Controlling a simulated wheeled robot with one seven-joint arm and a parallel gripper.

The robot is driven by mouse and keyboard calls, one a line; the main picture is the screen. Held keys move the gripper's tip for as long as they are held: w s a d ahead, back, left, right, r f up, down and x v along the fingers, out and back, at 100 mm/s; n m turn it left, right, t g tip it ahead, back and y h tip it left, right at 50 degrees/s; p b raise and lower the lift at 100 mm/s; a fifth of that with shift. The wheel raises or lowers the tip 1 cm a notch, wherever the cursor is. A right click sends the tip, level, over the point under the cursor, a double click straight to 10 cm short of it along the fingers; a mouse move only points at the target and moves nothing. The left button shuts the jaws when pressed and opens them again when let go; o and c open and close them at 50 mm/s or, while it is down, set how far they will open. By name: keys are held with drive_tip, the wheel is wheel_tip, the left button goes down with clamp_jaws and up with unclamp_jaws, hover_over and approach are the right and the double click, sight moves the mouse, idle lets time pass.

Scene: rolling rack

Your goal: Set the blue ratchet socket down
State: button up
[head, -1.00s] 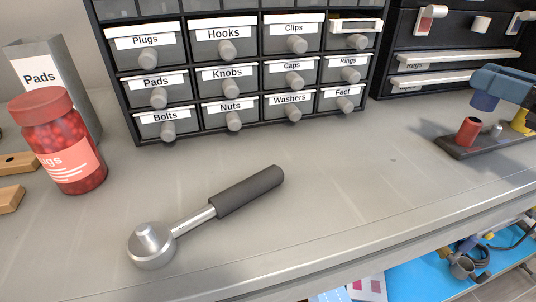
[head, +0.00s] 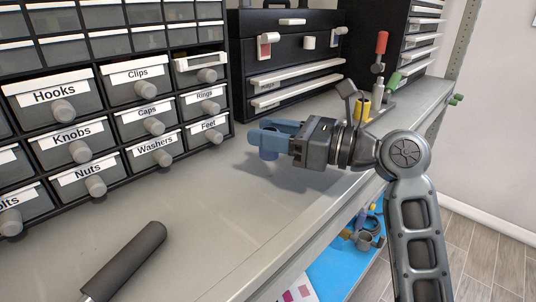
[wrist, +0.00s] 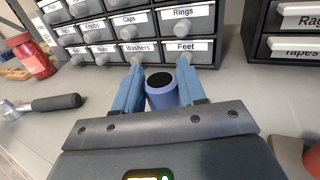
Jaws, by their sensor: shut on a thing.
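The blue ratchet socket (wrist: 161,92) is a short blue cylinder with a dark round opening on top. In the wrist view it sits upright between the two blue fingers of my gripper (wrist: 159,85), which is shut on it. In the head view my gripper (head: 272,135) is level above the grey bench top, near the Feet drawer, and the socket (head: 268,154) shows just below the fingers. A shadow lies on the bench under it. I cannot tell whether its base touches the bench. The ratchet (head: 125,262) with its dark handle lies on the bench at the lower left, partly cut off.
The drawer cabinet (head: 110,155) stands behind and left of my gripper. A black toolbox (head: 290,60) stands farther back. A tool stand (head: 372,105) with coloured handles is behind my wrist. The grey bench top (head: 200,215) is bare between ratchet and gripper; its front edge is at right.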

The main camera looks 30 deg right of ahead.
sight(276, 155)
drive_tip(key=shift+a+f, duration=0.15)
drive_tip(key=shift+a, duration=0.05)
drive_tip(key=shift+f+b, duration=0.35)
drive_tip(key=shift+f, duration=1.55)
drive_tip(key=shift+f, duration=0.1)
drive_tip(key=o, duration=1.1)
drive_tip(key=shift+d, duration=0.1)
drive_tip(key=v, duration=1.2)
